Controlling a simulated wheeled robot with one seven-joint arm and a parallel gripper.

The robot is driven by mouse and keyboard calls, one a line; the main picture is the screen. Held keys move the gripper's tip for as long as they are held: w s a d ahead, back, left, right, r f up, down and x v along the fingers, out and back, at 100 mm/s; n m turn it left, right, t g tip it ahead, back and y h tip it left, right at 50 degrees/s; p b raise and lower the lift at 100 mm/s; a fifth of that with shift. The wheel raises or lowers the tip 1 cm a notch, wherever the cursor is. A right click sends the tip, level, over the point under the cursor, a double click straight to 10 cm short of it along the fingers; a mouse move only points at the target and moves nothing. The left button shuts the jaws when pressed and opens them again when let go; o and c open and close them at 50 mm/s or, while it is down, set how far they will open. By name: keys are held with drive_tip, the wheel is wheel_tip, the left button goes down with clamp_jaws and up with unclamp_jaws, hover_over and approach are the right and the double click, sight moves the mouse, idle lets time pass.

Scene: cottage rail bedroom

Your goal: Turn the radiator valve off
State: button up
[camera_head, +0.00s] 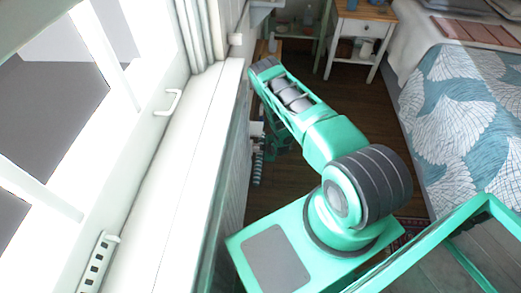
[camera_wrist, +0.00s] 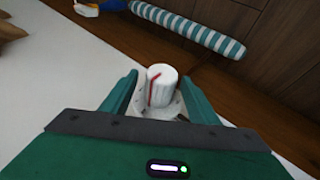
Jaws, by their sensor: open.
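The radiator valve (camera_wrist: 161,86) is a white ribbed knob with a red line down its side, in the middle of the wrist view. My gripper (camera_wrist: 160,92) is open, with one green finger on each side of the knob. Whether the fingers touch the knob I cannot tell. A pale round base shows below the knob, partly hidden by the gripper body. In the head view my arm reaches down beside the wall under the window, and the valve is hidden there.
A blue-and-white striped roll (camera_wrist: 190,28) lies on the brown wooden floor (camera_wrist: 250,65) just beyond the knob. The window sill (camera_head: 185,170) runs along the left. A patterned bed (camera_head: 460,120) stands at the right, and a small white bedside table (camera_head: 357,27) at the back.

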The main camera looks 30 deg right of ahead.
drive_tip(key=v, duration=1)
drive_tip(key=shift+r, duration=0.3)
drive_tip(key=shift+s, duration=0.15)
